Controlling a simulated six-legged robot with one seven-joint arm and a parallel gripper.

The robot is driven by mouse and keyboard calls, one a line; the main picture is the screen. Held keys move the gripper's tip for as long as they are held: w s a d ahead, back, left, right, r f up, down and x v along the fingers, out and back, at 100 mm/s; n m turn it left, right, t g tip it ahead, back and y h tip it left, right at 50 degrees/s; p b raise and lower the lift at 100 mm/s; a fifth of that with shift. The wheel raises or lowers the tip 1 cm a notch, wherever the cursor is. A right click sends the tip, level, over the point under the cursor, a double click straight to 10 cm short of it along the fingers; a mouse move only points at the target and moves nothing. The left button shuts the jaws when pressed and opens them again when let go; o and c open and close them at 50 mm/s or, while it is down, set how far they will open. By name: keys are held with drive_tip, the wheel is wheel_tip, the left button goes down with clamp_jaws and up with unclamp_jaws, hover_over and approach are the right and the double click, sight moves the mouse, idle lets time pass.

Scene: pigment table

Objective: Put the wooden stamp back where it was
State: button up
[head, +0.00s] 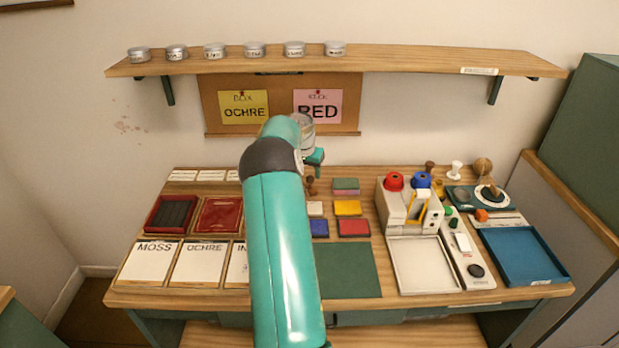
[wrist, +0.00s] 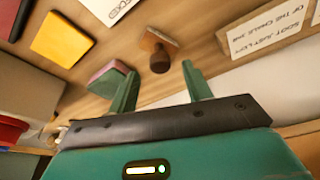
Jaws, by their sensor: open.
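A wooden stamp (wrist: 160,50) with a dark round handle and a flat block stands on the table in the wrist view, just beyond my fingertips and apart from them. Its brown handle (head: 311,187) shows in the head view, right of my arm and below my wrist; the arm hides part of the area around it. My gripper (wrist: 160,78) is open and empty, its two green fingers spread. In the head view my gripper (head: 316,158) is mostly hidden by my own wrist, above the back of the table.
A pink-and-green block (head: 345,186) stands close to one finger. Yellow, blue and red pads (head: 354,228) lie in front. A white machine (head: 408,210) with red and blue knobs stands to the right, with other wooden-handled pieces (head: 429,167) behind it. The green mat (head: 348,272) is bare.

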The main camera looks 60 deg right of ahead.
drive_tip(key=v, duration=0.8)
drive_tip(key=w+a+r+n+t, duration=0.1)
drive_tip(key=w+a+r+n, duration=0.1)
drive_tip(key=w+a+r, duration=0.45)
drive_tip(key=w+a+r+n+t, duration=0.1)
drive_tip(key=w+a+r, duration=0.15)
drive_tip(key=a, duration=0.75)
drive_tip(key=a+r+n+t+y, duration=0.1)
drive_tip(key=a+r+n, duration=0.25)
drive_tip(key=a, duration=0.75)
drive_tip(key=a+r+n+t+y, duration=0.15)
drive_tip(key=a+r, duration=0.25)
drive_tip(key=a, duration=0.6)
drive_tip(key=s+a+n, duration=0.3)
drive_tip(key=a, duration=0.6)
drive_tip(key=s+a+n, duration=0.2)
drive_tip(key=s+a, duration=0.1)
drive_tip(key=a, duration=0.6)
drive_tip(key=s+a+f+n, duration=0.3)
drive_tip(key=s+a+n, duration=0.1)
drive_tip(key=s+a, duration=0.5)
drive_tip(key=shift+a+f+t+y, duration=0.35)
drive_tip(key=shift+f+t, duration=0.05)
drive_tip(key=shift+t, duration=0.05)
drive_tip(key=shift+c, duration=0.3)
